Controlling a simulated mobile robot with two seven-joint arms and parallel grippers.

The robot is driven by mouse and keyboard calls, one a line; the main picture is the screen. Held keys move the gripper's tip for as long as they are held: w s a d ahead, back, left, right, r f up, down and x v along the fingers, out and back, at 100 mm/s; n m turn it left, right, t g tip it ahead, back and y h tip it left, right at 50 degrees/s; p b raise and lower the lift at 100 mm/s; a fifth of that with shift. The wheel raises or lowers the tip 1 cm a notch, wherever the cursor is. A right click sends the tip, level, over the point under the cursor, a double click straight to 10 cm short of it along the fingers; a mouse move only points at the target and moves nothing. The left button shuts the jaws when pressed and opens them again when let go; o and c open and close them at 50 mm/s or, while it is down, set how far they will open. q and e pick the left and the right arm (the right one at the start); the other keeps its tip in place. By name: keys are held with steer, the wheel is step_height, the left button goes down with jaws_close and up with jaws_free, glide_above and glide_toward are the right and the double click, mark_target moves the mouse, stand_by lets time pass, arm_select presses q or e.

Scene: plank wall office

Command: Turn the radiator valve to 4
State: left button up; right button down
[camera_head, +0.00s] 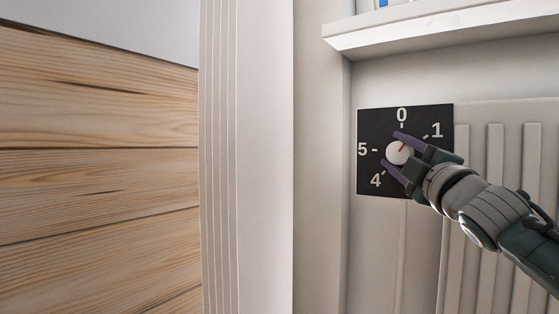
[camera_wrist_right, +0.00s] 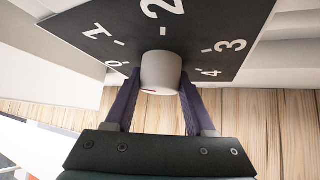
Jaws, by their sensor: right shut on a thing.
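The radiator valve is a round white knob (camera_head: 397,154) on a black dial plate (camera_head: 366,123) with white numbers. In the head view, 0 is at the top, 1 at upper right, 5 at left and 4 at lower left. The right wrist view shows the knob (camera_wrist_right: 160,73) between the fingertips, with 2 and 3 visible. My left gripper is not in view.
The ribbed white radiator (camera_head: 494,150) extends right behind my right arm. A white sill (camera_head: 440,28) juts out above the dial. A pale upright trim (camera_head: 245,160) and plank wall (camera_head: 95,160) stand to the left.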

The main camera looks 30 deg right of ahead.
steer(key=shift+r, duration=0.1)
steer(key=shift+c, duration=1.3)
jaws_free()
steer(key=p+v, duration=0.4)
steer(key=v, duration=0.6)
